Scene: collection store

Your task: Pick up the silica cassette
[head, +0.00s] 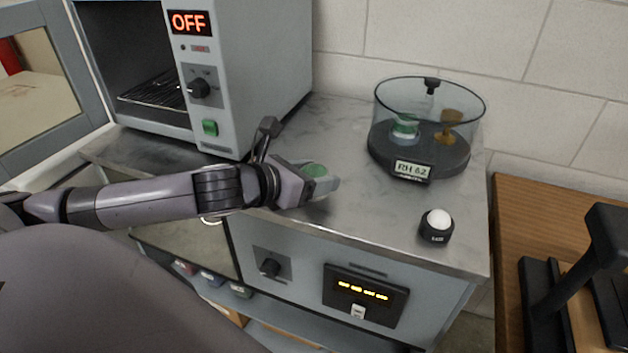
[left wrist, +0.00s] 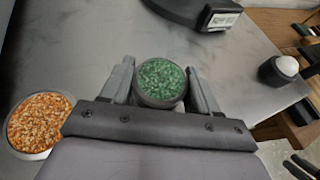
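A round silica cassette with green beads (left wrist: 161,80) sits between the two fingers of my left gripper (left wrist: 160,88) in the left wrist view. Both fingers appear to touch its sides. In the head view my left gripper (head: 322,182) is low over the front of the marble bench top, with the green cassette (head: 314,170) partly hidden by a finger. I cannot tell whether the cassette is clear of the bench. A second round cassette with orange beads (left wrist: 40,122) lies at the left in the left wrist view. My right gripper is not in view.
A glass-walled chamber (head: 418,148) reading RH 62 stands at the back of the bench (head: 350,215). A black button with a white dome (head: 437,226) is near the front right. An oven (head: 240,70) showing OFF, door open, stands left. A wooden table (head: 540,215) is at right.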

